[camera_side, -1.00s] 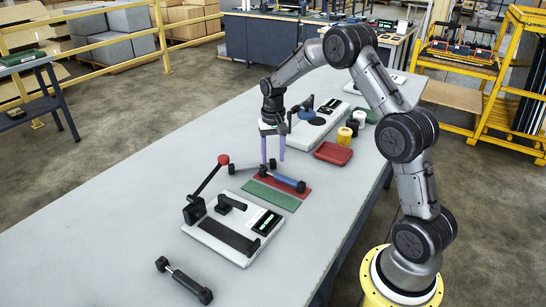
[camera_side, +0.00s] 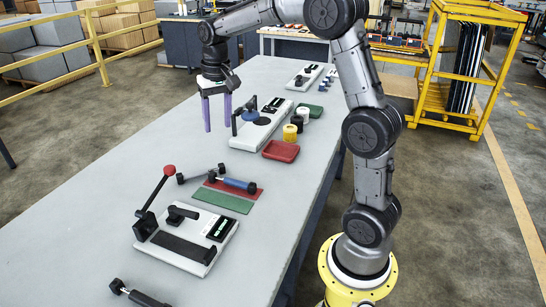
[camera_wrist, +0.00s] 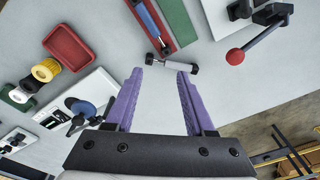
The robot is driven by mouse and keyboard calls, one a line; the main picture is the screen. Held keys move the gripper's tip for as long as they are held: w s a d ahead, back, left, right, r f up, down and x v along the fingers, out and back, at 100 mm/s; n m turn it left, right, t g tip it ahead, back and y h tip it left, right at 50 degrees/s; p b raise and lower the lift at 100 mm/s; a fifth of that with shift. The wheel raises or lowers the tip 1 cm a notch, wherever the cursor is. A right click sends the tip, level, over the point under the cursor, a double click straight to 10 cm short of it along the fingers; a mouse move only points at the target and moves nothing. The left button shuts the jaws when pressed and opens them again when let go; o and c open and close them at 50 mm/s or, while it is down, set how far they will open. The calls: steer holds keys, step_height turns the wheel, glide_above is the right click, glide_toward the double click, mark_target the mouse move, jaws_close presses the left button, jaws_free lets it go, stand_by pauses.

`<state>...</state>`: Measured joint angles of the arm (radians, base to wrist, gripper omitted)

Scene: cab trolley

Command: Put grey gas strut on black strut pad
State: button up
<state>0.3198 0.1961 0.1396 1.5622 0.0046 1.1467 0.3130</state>
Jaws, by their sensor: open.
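The grey gas strut (camera_side: 199,175) has black ends and lies on the bare table, close to the red pad (camera_side: 260,194). It also shows in the wrist view (camera_wrist: 176,66), beyond my fingertips. The black strut pad (camera_side: 182,248) is a long dark strip on a white base plate at the front; nothing lies on it. My gripper (camera_side: 217,124) has purple fingers pointing down, open and empty, behind the strut and apart from it. In the wrist view my gripper (camera_wrist: 160,71) has a clear gap between its fingers.
A blue strut (camera_side: 234,183) lies on the red pad beside a green pad (camera_side: 223,201). A red-knobbed lever (camera_side: 158,190) rises by the white plate. A black strut (camera_side: 138,295) lies in front. A red tray (camera_side: 281,151), spools and another white fixture (camera_side: 262,128) stand right of my gripper.

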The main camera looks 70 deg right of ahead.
steer(key=s+a+r+n+t, duration=0.2)
steer(key=s+a+r, duration=0.3)
steer(key=s+a, duration=0.4)
steer(key=s+n, duration=0.1)
steer(key=s, duration=0.3)
steer(key=shift+a+n, duration=0.15)
steer(key=shift+n, duration=0.25)
steer(key=shift+o, duration=0.3)
steer(key=s+a+f+n+t, duration=0.2)
steer(key=s+a+f+n, duration=0.1)
steer(key=s, duration=0.8)
steer(key=shift+a+f, duration=0.25)
steer(key=shift+a, duration=0.25)
steer(key=shift+o, duration=0.6)
steer(key=shift+s+f, duration=0.2)
steer(key=shift+n, duration=0.3)
